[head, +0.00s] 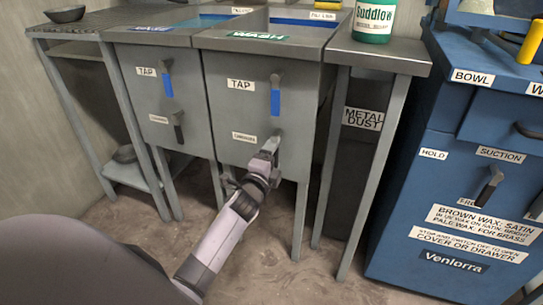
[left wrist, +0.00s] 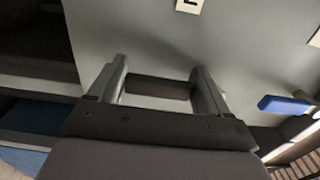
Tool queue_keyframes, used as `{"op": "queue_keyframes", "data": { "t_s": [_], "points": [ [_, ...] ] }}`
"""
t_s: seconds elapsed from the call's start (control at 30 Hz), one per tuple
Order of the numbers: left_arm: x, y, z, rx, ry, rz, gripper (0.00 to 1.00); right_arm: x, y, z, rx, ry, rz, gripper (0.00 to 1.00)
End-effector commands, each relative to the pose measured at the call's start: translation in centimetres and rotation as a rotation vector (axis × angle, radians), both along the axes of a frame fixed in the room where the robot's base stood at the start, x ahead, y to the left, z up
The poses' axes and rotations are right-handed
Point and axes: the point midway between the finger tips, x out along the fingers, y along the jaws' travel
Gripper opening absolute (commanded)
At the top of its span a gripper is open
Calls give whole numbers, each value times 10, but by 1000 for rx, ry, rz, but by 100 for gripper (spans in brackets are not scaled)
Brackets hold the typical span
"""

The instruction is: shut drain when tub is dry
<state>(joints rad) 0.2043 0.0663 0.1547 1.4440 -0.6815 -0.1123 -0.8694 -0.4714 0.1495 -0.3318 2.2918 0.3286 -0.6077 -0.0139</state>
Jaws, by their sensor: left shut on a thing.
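The grey wash tub (head: 225,112) stands in the middle of the head view, marked WASH. On its front hangs a tap lever with a blue grip (head: 275,102). Below it is a small drain lever (head: 277,134), mostly hidden behind my gripper; its small label is too blurred to read. My left gripper (head: 270,144) is at this lever and shut on it. In the left wrist view the dark lever (left wrist: 157,88) lies between the two fingers. The tub's inside is mostly hidden, so I cannot tell whether it is dry. My right gripper is not in view.
Left is the rinse tub (head: 140,95) with its own tap and lower lever. Right are a side table (head: 400,58) with a green-white Suddlow container (head: 374,20), a metal dust label and a blue machine cabinet (head: 400,195). Floor in front of the tubs is clear.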

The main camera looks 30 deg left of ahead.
Motion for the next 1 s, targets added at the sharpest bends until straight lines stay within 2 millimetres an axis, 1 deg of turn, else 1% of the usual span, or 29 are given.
{"op": "queue_keyframes", "data": {
  "t_s": [0.53,0.57,0.6,0.63,1.0],
  "points": [
    [0,-1,-1,-34,-7,0,23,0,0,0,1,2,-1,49],
    [0,-1,-1,-34,-7,0,84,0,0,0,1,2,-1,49],
    [0,-1,-1,-33,-7,0,98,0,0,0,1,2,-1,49],
    [0,-1,-1,-33,-7,0,99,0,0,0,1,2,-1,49],
    [0,-1,0,-26,-5,0,99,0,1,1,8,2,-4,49]
  ]
}}
